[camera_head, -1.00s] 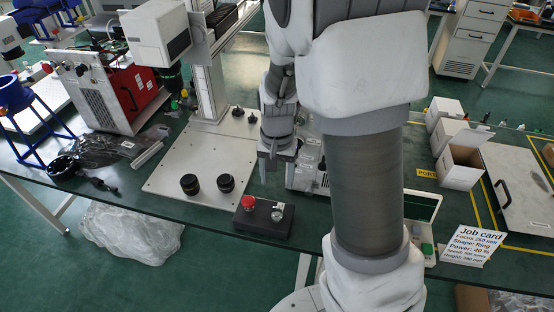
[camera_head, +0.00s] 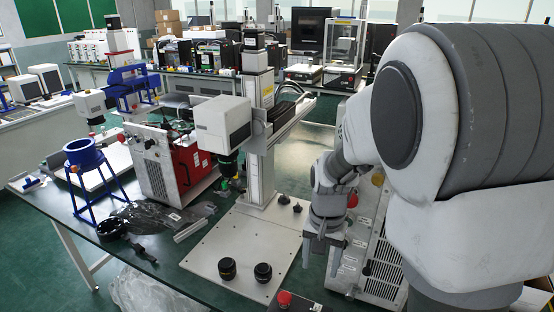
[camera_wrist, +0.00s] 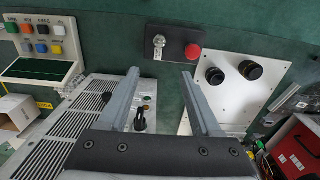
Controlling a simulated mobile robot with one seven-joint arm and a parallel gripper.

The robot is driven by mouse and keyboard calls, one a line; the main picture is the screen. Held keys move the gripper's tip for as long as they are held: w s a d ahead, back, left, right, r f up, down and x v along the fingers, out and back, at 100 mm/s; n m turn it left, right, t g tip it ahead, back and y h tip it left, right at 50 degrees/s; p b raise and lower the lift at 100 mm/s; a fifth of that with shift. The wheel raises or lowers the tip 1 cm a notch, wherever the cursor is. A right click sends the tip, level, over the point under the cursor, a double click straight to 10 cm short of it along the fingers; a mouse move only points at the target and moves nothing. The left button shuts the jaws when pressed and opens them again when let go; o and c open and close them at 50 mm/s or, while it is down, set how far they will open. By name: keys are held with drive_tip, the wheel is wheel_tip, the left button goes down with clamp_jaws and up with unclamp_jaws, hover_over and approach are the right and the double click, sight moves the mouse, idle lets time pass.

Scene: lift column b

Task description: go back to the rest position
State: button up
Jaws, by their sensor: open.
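Two black round knobs or lens caps, the left one (camera_head: 227,268) and the right one (camera_head: 263,272), stand on the plate. They also show in the wrist view, one (camera_wrist: 215,76) beside the other (camera_wrist: 250,70). A dark box (camera_wrist: 172,44) with a red button and a key switch lies beyond the fingertips. My arm covers the right of the head view.
A lift column (camera_head: 260,140) carries a white scanner head (camera_head: 222,124). A red and white unit (camera_head: 165,160) and a blue ring stand (camera_head: 84,155) are at left. A vented unit (camera_head: 380,262) stands close beside my gripper. A button panel (camera_wrist: 40,40) shows in the wrist view.

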drive_tip(key=s+r+n+t, duration=0.5)
drive_tip(key=s+r, duration=1)
drive_tip(key=r, duration=0.1)
drive_tip(key=shift+s+n+t, duration=0.2)
drive_tip(key=shift+n+t, duration=0.1)
drive_tip(key=shift+n, duration=0.1)
